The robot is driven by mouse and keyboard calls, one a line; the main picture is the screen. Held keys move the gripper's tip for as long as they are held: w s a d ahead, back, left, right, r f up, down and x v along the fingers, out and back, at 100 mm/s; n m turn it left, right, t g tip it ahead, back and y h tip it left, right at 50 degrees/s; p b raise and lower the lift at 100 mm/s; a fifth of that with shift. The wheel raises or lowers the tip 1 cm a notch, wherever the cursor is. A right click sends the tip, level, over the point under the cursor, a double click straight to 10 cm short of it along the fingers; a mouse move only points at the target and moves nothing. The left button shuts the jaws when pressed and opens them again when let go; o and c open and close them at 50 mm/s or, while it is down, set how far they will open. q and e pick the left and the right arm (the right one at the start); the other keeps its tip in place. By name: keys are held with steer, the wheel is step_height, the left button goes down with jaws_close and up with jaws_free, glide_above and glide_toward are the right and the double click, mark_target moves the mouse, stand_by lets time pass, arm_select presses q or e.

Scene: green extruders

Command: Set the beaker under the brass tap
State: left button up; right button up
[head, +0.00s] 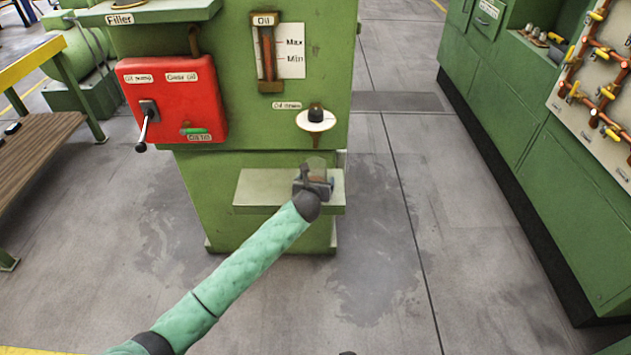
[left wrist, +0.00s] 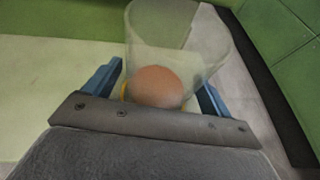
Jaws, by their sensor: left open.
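A clear beaker (head: 317,164) is on the pale green shelf (head: 258,188) at the front of the green machine, below a black knob (head: 316,114) on a cream disc labelled as the oil drain. In the left wrist view the beaker (left wrist: 180,35) widens away from me between the blue fingers (left wrist: 160,82). A brown-orange round thing (left wrist: 157,86) shows there; what it is, I cannot tell.
A red box (head: 170,98) with a lever sticks out left of the shelf. An oil gauge (head: 280,55) is above. Green cabinets (head: 530,150) stand at the right, a wooden bench (head: 35,150) at the left. The shelf's left part and the floor around are free.

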arm_select(q)
steer(key=shift+s+r, duration=0.1)
steer(key=shift+r, duration=0.05)
steer(key=v, duration=1.1)
steer(key=s+a+f+n+g, duration=0.1)
steer(key=s+f+n+g, duration=0.1)
steer(key=s+f+n, duration=0.6)
steer(key=s+a+f+n+g+h, duration=0.1)
steer(key=s+f+n+g, duration=0.2)
steer(key=s+f+n, duration=0.5)
steer(key=s+a+f+n+g+h, duration=0.1)
steer(key=s+f+n, duration=0.7)
steer(key=s+n, duration=1.1)
steer(key=s+a+g, duration=0.1)
steer(key=s, duration=0.3)
steer(key=shift+g, duration=0.3)
arm_select(e)
steer(key=shift+s+f, duration=0.25)
arm_select(q)
steer(key=shift+a+f, duration=0.1)
arm_select(e)
steer(key=shift+w+r, duration=0.15)
steer(key=shift+w, duration=0.05)
